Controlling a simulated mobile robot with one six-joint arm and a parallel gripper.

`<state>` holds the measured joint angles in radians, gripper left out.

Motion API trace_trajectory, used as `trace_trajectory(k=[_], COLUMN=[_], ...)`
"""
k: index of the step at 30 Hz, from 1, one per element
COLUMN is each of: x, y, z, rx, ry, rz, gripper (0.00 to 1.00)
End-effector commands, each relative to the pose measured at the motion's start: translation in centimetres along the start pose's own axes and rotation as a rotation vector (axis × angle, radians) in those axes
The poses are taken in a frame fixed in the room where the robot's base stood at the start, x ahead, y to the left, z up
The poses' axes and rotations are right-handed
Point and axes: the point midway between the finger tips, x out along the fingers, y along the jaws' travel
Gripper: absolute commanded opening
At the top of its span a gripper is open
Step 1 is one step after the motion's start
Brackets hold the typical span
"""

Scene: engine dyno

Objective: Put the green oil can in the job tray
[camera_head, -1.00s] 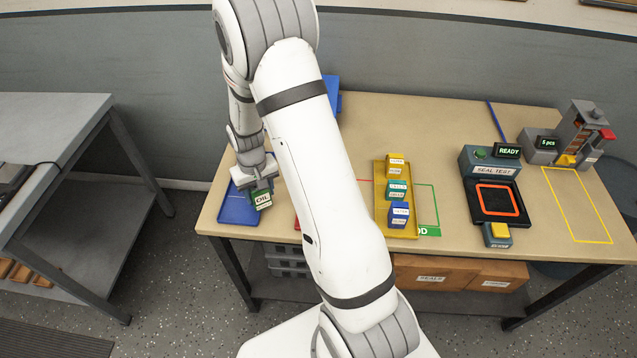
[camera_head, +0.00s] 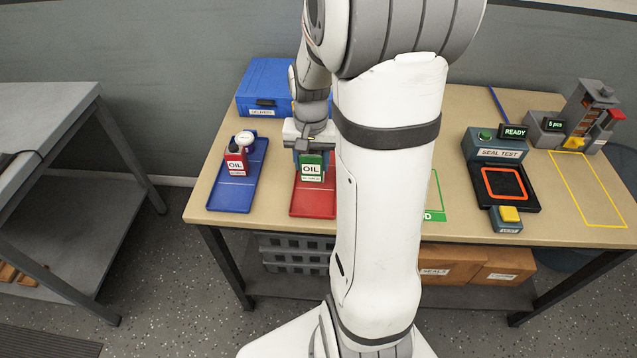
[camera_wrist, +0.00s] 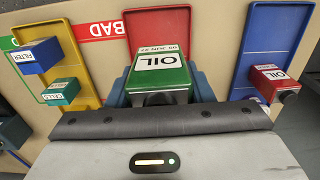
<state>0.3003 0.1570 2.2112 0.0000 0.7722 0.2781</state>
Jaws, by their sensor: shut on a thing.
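The green oil can (camera_head: 312,168), with a white OIL label, is upright in my gripper (camera_head: 311,155), over the red tray (camera_head: 313,203). It also fills the middle of the wrist view (camera_wrist: 160,80), between the blue fingers. I cannot tell whether its base touches the red tray. The yellow tray (camera_wrist: 68,88) shows at the left of the wrist view, holding a blue FILTER box (camera_wrist: 36,56) and a green box (camera_wrist: 62,92); my arm hides it in the head view. No tray in view has a readable job label.
The blue tray (camera_head: 233,195) holds a red oil can (camera_head: 236,162) and a white-topped item (camera_head: 245,139). A blue delivery case (camera_head: 266,85) stands behind. The seal tester (camera_head: 497,147) is to the right. A red BAD marking (camera_wrist: 98,30) lies between the yellow and red trays.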

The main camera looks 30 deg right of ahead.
Motion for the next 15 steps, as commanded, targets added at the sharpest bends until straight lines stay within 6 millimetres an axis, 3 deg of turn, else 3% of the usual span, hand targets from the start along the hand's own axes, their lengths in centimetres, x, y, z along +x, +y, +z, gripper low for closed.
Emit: trace_trajectory(k=[9,15], x=[5.0,7.1], y=[0.3,0.3], z=[0.2,0.2], rx=[0.013,0.013], ry=[-0.005,-0.005], rz=[0.002,0.002], gripper=[0.2,0.2])
